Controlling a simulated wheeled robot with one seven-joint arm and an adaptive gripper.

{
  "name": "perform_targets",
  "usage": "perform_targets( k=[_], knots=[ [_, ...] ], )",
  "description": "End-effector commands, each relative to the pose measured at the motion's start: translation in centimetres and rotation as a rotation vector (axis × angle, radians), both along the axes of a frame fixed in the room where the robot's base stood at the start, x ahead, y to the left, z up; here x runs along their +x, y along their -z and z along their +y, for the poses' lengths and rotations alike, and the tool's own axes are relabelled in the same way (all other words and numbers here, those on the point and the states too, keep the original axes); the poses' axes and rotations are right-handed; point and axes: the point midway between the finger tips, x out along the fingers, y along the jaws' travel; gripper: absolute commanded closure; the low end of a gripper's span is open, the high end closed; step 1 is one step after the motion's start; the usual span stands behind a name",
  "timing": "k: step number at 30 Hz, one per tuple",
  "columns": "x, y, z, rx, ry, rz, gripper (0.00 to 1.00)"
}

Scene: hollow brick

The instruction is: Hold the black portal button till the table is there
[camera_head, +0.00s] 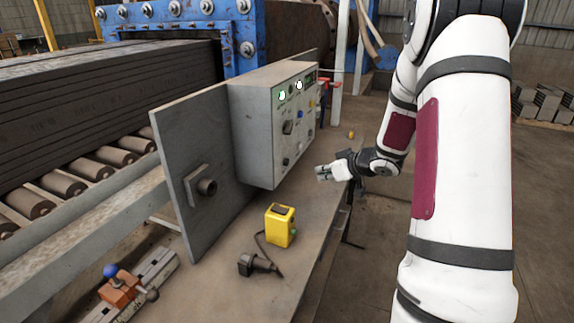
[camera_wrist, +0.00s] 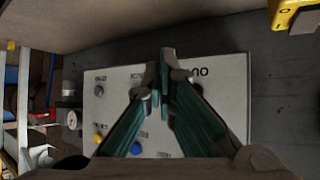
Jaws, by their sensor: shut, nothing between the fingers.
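The grey control box (camera_head: 260,128) stands on the bench with lights, knobs and buttons on its face. Its pale panel (camera_wrist: 105,108) fills the middle of the wrist view. A dark round control (camera_head: 285,162) sits low on the face; I cannot read its label, so I cannot tell if it is the portal button. My gripper (camera_head: 322,172) is shut and empty, to the right of the box's lower part. In the wrist view its fingertips (camera_wrist: 165,65) meet over the panel and hide part of it. Contact with any button cannot be made out. No arriving table is identifiable.
A yellow box (camera_head: 280,226) and a dark plug-like part with a cable (camera_head: 256,265) lie on the bench (camera_head: 215,285). A grey upright plate (camera_head: 195,165) stands left of the control box. Rollers (camera_head: 85,170) carry a dark stack behind it. Floor right of the bench is clear.

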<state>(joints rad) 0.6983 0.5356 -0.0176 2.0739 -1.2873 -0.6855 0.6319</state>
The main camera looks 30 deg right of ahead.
Motion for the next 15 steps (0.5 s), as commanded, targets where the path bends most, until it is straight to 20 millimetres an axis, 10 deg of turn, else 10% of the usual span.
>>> perform_targets(
  k=[15],
  knots=[
    [5.0, 0.0, 3.9, -0.001, -0.002, 0.000, 1.00]
  ],
)
